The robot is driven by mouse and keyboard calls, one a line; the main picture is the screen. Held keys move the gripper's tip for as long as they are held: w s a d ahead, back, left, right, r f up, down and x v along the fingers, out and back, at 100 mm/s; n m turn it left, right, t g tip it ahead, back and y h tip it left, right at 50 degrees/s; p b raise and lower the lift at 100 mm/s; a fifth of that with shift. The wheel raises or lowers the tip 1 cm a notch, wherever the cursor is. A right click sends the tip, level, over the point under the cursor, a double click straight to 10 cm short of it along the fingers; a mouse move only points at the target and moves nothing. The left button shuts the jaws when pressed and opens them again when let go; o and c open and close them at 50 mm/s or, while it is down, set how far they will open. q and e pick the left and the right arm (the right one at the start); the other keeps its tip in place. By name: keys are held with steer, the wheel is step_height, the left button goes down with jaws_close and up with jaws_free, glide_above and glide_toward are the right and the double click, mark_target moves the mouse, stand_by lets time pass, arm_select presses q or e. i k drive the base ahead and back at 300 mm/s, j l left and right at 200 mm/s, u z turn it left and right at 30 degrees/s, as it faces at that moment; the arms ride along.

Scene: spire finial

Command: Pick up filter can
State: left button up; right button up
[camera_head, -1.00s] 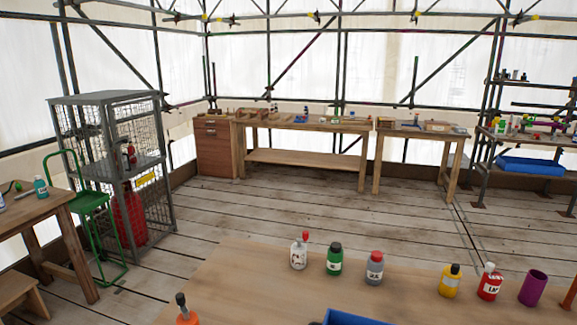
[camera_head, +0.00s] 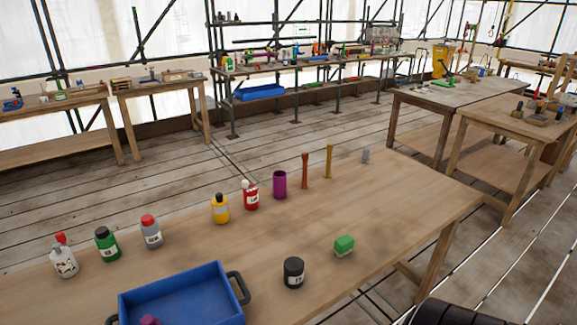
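I cannot tell for certain which item is the filter can. A short black can (camera_head: 293,272) with a white label stands upright on the near wooden table (camera_head: 400,215), right of a blue tray. Neither gripper is in view.
The blue tray (camera_head: 228,312) has dark handles and holds a magenta item (camera_head: 149,320). Two slender brown pieces stand behind. Worktables line the back and right; plank floor lies open between.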

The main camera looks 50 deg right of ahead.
mark_target(293, 266)
steer(key=z, duration=1.55)
